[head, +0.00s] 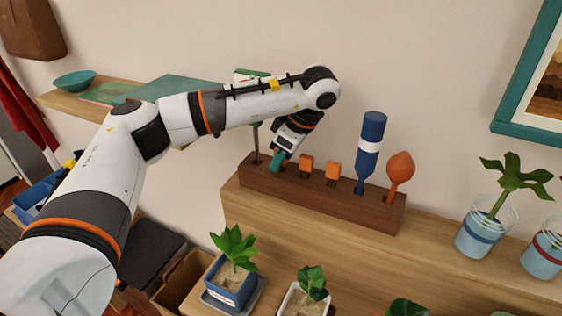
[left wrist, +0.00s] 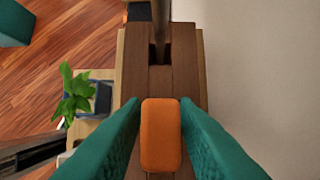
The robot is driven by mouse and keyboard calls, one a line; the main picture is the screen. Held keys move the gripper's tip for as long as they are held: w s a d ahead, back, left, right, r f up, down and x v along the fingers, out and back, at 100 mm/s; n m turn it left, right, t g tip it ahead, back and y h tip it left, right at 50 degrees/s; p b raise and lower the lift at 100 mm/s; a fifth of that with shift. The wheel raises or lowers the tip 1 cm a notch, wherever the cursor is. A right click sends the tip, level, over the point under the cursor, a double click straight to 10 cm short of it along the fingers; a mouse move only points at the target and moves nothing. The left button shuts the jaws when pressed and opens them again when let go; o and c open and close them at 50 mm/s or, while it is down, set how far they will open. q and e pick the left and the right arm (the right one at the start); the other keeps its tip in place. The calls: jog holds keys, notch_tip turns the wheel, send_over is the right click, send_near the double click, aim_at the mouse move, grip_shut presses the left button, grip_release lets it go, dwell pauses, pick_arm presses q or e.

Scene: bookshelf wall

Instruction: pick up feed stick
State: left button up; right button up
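I cannot tell for sure which piece is the feed stick. A dark wooden rack (head: 320,199) on the shelf holds two orange block-topped pieces (head: 306,163) (head: 332,171). My left gripper (head: 277,160) points down at the rack, left of these blocks. In the left wrist view, its teal fingers (left wrist: 160,110) stand open on either side of an orange block top (left wrist: 161,136), with narrow gaps at the tips. Whether this block is one of the two in the head view is unclear. My right gripper is not in view.
The rack also holds a blue bottle-like piece (head: 371,145), an orange spoon-shaped piece (head: 400,168) and, at its left end, a thin-stemmed piece (head: 256,140). Cups with plants (head: 487,235) stand at right. A potted plant (head: 231,275) sits below. The wall is close behind.

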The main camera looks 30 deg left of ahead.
pick_arm(q)
grip_shut()
jog(key=shift+r, duration=0.1)
